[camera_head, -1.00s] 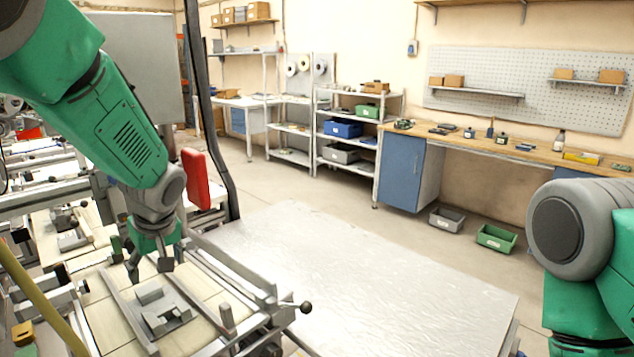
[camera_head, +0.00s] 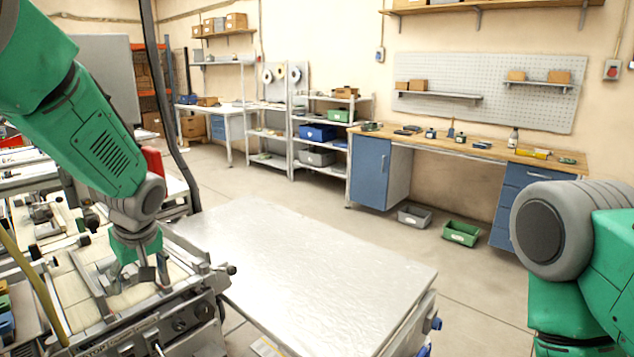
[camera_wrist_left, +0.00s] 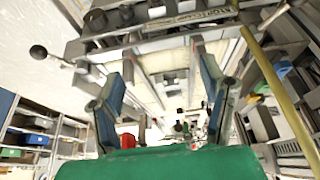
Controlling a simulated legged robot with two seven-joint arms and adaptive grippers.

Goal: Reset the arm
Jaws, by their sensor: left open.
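My left arm, green and grey, comes in from the left of the head view. Its gripper (camera_head: 140,273) points down over the metal fixture (camera_head: 120,318) at the lower left. In the left wrist view the two fingers stand apart with nothing between them, so the left gripper (camera_wrist_left: 160,78) is open and empty. The fixture's rails and pale bed (camera_wrist_left: 165,92) show beyond the fingers. At the right edge of the head view only my right arm's grey joint and green link show; its gripper is out of the picture.
A silver-topped table (camera_head: 300,265) with a bare surface stands right of the fixture. A grey bin (camera_head: 414,216) and a green bin (camera_head: 461,233) sit on the floor by the workbench (camera_head: 480,150). Shelves (camera_head: 322,160) stand at the back. A yellow hose (camera_head: 35,285) runs at the left.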

